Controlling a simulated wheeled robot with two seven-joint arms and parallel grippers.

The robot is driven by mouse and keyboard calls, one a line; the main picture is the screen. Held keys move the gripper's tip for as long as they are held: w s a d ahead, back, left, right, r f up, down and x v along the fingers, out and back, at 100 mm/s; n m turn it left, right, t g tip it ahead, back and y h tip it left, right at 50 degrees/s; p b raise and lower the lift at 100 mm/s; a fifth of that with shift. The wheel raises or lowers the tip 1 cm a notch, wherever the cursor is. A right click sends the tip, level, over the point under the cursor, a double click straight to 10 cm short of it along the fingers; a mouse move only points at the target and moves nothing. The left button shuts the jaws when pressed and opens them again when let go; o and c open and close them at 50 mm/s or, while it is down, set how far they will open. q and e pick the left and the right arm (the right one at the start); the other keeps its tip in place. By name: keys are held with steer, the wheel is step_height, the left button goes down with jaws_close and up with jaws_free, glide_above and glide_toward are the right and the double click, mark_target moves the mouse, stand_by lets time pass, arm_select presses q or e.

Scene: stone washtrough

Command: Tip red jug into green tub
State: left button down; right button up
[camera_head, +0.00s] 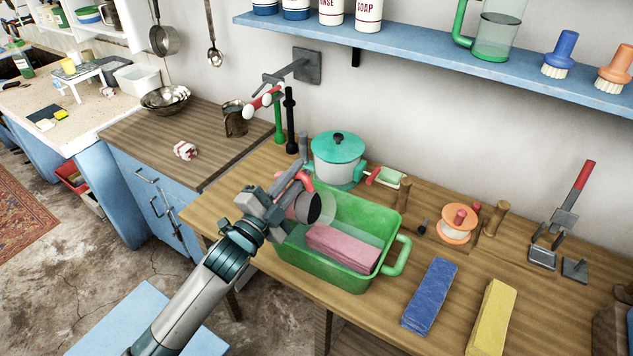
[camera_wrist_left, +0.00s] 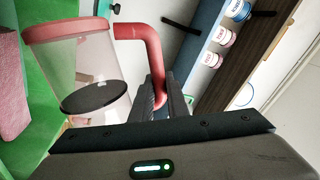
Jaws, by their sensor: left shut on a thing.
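The red jug (camera_head: 299,207) has a see-through body, a red rim and a red handle. It is held tilted above the left part of the green tub (camera_head: 345,279). My left gripper (camera_head: 280,190) is shut on the jug's handle. In the left wrist view the fingers (camera_wrist_left: 160,98) close around the red handle, and the jug (camera_wrist_left: 72,62) shows a dark disc inside. I cannot tell whether anything flows out. A pink block (camera_head: 342,249) lies in the tub. The tub also shows in the left wrist view (camera_wrist_left: 40,110).
A teal-lidded pot (camera_head: 338,165) stands just behind the tub. A blue block (camera_head: 430,296) and a yellow block (camera_head: 492,318) lie to its right, with bare wood between. An orange-rimmed spool (camera_head: 457,224) stands behind them. A blue shelf (camera_head: 420,58) hangs above.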

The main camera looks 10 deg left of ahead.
arm_select(q)
steer(key=shift+w+f, duration=0.1)
steer(key=shift+w, duration=0.05)
steer(key=shift+w+a+n, duration=0.1)
steer(key=shift+a+n, duration=0.25)
steer(key=shift+n, duration=0.15)
steer(key=shift+w+a+r+n+y, duration=0.2)
steer(key=shift+w+a+n+y, duration=0.15)
steer(key=shift+a+n, duration=0.3)
steer(key=shift+w+a+n+y+p, duration=0.1)
steer(key=shift+a+n+y+p, duration=0.15)
steer(key=shift+n+p, duration=0.25)
steer(key=shift+w+a+f+n+p, duration=0.2)
steer(key=shift+a+n+p, duration=0.2)
steer(key=shift+n, duration=0.35)
steer(key=shift+a, duration=0.1)
arm_select(e)
steer(key=shift+w+d+r, duration=0.2)
steer(key=shift+w+r, duration=0.5)
steer(key=shift+r, duration=0.15)
steer(key=shift+w+a, duration=0.1)
